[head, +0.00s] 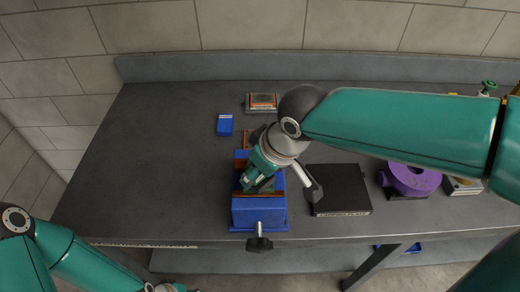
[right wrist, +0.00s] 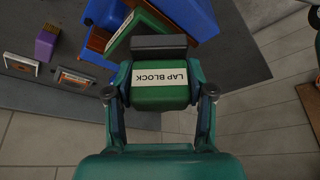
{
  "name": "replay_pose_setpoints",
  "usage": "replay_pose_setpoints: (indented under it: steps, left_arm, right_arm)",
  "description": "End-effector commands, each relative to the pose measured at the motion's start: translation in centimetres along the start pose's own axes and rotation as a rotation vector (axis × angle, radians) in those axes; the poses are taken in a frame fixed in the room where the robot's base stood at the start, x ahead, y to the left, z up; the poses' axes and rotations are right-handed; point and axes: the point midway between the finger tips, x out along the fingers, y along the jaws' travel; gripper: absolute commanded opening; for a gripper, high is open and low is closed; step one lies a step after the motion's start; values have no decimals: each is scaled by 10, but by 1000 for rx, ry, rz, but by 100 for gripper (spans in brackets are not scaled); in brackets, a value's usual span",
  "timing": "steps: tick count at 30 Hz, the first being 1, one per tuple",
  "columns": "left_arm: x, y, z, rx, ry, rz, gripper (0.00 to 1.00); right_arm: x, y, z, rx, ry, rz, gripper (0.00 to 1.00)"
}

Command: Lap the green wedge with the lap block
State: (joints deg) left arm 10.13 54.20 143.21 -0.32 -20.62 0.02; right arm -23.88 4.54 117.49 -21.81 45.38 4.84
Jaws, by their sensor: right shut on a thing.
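My right gripper (right wrist: 160,95) is shut on the lap block (right wrist: 161,76), a green block with a white label and a dark pad at its far end. In the head view my right gripper (head: 257,178) is over the blue vise (head: 259,213) and hides much of it. The vise also shows in the right wrist view (right wrist: 198,20). A green piece with a white label, apparently the green wedge (right wrist: 122,35), is at the vise, just beyond the lap block's pad. Whether pad and wedge touch I cannot tell.
The bench's left side is clear.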

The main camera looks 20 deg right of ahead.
Motion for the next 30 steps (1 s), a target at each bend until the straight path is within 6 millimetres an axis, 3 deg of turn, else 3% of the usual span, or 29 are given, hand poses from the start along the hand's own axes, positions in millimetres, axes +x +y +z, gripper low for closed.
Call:
replay_pose_setpoints:
  steps: [18,30]
  left_arm:
    - [-43,16,0,0,0,0,40]
    - [-44,16,0,0,0,0,40]
  right_arm:
    - [-53,-3,-25,-8,3,-4,7]
    - [-55,-2,-26,-9,3,-4,7]
